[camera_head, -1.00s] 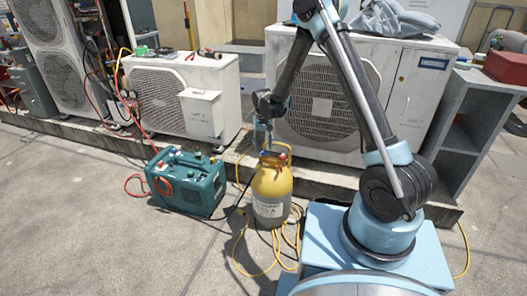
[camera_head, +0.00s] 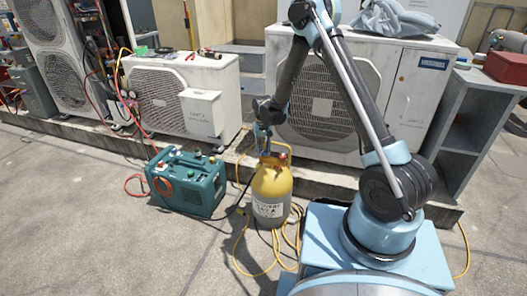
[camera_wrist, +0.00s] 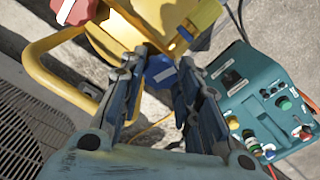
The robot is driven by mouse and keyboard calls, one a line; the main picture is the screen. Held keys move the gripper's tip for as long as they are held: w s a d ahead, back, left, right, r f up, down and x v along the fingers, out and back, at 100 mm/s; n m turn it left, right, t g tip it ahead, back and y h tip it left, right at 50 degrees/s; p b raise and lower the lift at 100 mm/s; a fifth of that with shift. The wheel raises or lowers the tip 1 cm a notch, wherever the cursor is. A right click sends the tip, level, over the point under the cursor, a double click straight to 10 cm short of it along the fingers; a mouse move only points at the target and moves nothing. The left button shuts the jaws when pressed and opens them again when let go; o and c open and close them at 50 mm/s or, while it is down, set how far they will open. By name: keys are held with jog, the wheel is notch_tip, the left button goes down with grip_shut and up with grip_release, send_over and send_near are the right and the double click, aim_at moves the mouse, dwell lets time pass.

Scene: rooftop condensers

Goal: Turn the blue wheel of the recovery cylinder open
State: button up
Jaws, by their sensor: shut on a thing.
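The recovery cylinder (camera_head: 271,190) is yellow over a grey lower half with a label, and stands upright on the pavement. It fills the top of the wrist view as a yellow body (camera_wrist: 110,40). The blue wheel (camera_wrist: 160,72) shows between my fingertips in the wrist view, partly hidden by them. My gripper (camera_wrist: 161,78) is shut on it, with one finger on each side. In the head view my gripper (camera_head: 264,145) is at the cylinder's top and the wheel cannot be made out. A red knob (camera_wrist: 76,10) sits beside it on the cylinder.
A teal recovery machine (camera_head: 187,183) stands just left of the cylinder, with hoses on the ground around both. White condensers (camera_head: 185,95) stand behind on a low kerb. A grey shelf (camera_head: 470,125) is at the right. Pavement at the front left is clear.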

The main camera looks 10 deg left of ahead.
aim_at(263, 151)
jog(key=shift+n, duration=0.6)
jog(key=o, duration=1.1)
notch_tip(263, 151, up, 12)
jog(key=shift+d, duration=0.1)
